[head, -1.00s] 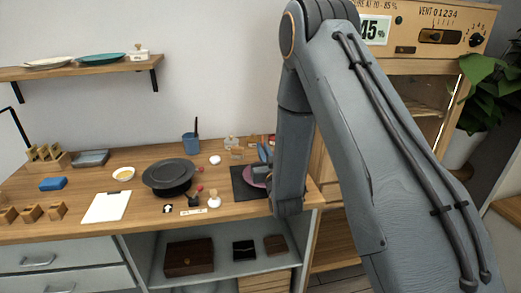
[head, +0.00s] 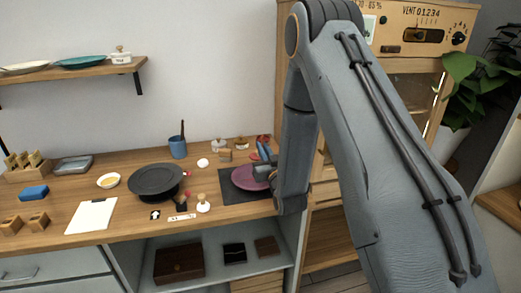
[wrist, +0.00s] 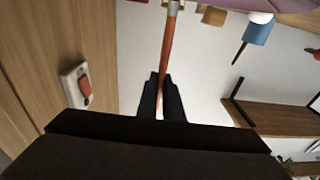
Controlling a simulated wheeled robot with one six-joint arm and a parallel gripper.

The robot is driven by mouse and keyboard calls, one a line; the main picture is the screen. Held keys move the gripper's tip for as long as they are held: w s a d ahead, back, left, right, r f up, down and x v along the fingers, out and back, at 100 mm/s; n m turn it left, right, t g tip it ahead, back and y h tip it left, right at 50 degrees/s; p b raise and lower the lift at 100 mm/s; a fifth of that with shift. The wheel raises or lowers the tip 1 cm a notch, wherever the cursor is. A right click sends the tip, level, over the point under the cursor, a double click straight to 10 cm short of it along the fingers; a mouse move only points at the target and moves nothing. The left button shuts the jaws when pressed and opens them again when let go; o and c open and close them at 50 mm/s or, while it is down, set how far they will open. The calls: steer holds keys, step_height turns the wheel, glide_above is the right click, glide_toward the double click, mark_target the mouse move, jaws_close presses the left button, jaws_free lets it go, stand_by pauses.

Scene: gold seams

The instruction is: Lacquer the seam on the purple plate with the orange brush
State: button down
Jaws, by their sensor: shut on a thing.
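The purple plate (head: 245,178) lies on a dark mat (head: 212,183) at the right end of the worktop, partly hidden by my arm. Its purple edge also shows at the top right of the wrist view (wrist: 285,4). My gripper (wrist: 160,92) is shut on the orange brush (wrist: 168,45), whose handle runs up from between the fingers to a pale collar at the picture's top edge. The brush tip is out of the wrist view. In the head view my gripper (head: 265,170) is largely hidden, close to the plate. The seam cannot be made out.
A blue cup (head: 178,149), a black turntable (head: 155,181), a white pad (head: 92,215) and several small jars stand on the worktop. A wooden cabinet with dials (head: 425,40) stands at the right. A wall shelf (head: 70,71) holds dishes. The front middle worktop has bare wood.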

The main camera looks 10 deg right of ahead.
steer(key=d+r+p, duration=0.3)
steer(key=r, duration=0.5)
steer(key=shift+w+p, duration=0.25)
steer(key=shift+p, duration=0.15)
stand_by(1.2)
stand_by(0.4)
step_height(320, 180, up, 5)
steer(key=shift+f+p, duration=0.2)
steer(key=shift+p, duration=0.95)
